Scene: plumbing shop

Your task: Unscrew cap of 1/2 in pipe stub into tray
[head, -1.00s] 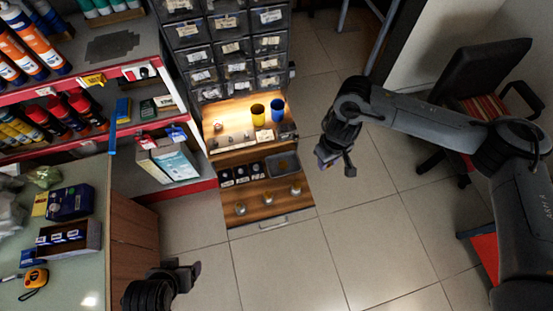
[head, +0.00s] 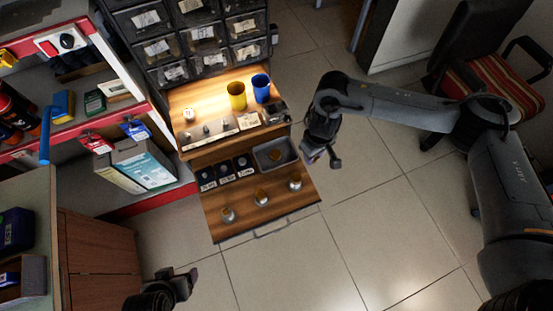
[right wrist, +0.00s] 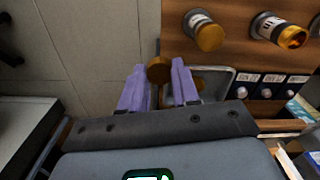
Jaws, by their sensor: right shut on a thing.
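My right gripper (head: 322,160) hangs just right of the wooden bench and beside the grey tray (head: 293,148). In the right wrist view its lilac fingers (right wrist: 158,78) are shut on a round brass cap (right wrist: 158,69), near the tray rim (right wrist: 228,72). A brownish round thing shows in the tray, partly hidden by a finger. Several pipe stubs stand on the lower board: a near-right one (head: 295,183), a middle one (head: 261,198) and a left one (head: 229,215). The near-right stub (right wrist: 197,20) bears a brass cap (right wrist: 210,37).
Black labelled blocks (head: 223,171) stand left of the tray. A yellow cup (head: 237,96) and a blue cup (head: 261,88) stand on the upper shelf below drawers (head: 205,38). Shelving and a counter are at left. Open tiled floor (head: 370,220) lies right of the bench.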

